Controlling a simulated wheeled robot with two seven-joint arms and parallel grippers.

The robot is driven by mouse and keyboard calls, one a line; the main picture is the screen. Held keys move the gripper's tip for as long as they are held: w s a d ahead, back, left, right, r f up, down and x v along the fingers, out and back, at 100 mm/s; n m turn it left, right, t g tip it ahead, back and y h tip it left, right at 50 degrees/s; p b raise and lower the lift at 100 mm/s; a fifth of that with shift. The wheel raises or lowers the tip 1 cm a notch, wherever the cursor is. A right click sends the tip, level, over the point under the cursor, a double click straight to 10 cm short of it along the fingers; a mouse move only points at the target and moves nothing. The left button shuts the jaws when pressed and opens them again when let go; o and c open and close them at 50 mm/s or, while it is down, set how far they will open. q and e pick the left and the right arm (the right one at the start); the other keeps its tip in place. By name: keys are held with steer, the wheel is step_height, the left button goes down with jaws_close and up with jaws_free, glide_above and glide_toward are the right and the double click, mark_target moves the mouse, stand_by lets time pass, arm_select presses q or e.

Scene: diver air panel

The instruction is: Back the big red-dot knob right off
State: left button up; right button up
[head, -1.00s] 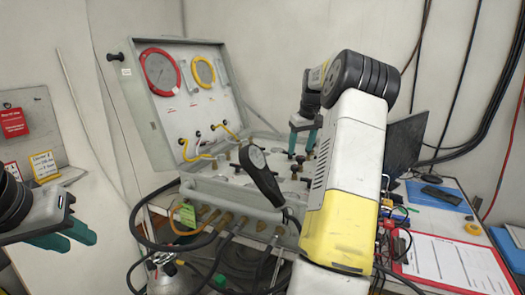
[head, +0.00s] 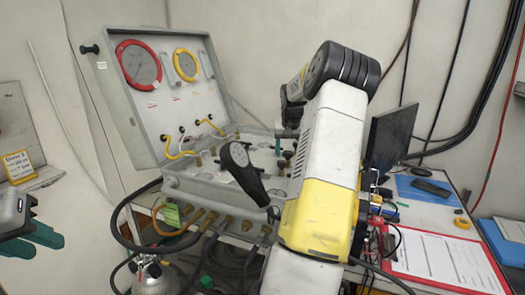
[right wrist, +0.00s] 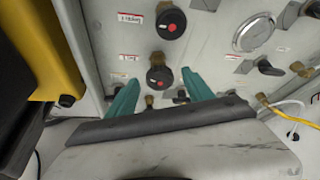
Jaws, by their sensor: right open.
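In the head view, my right gripper (head: 282,148) is low over the panel, partly hidden by my arm. My left gripper (head: 42,243) is open and empty at the left edge.
The open grey case has a lid with a red-rimmed gauge (head: 138,64) and a yellow-rimmed gauge (head: 186,65). Hoses hang below. A clipboard (head: 440,260) and a dark monitor (head: 388,140) are at the right.

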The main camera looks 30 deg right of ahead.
steer(key=shift+f, duration=0.1)
jaws_close()
steer(key=shift+s+d+n+y, duration=0.15)
steer(key=shift+n+y, duration=0.35)
steer(key=shift+n, duration=0.8)
steer(key=shift+n+t+y, duration=0.4)
steer(key=shift+n, duration=0.7)
jaws_free()
steer(key=v, duration=0.7)
steer(key=shift+r, duration=0.45)
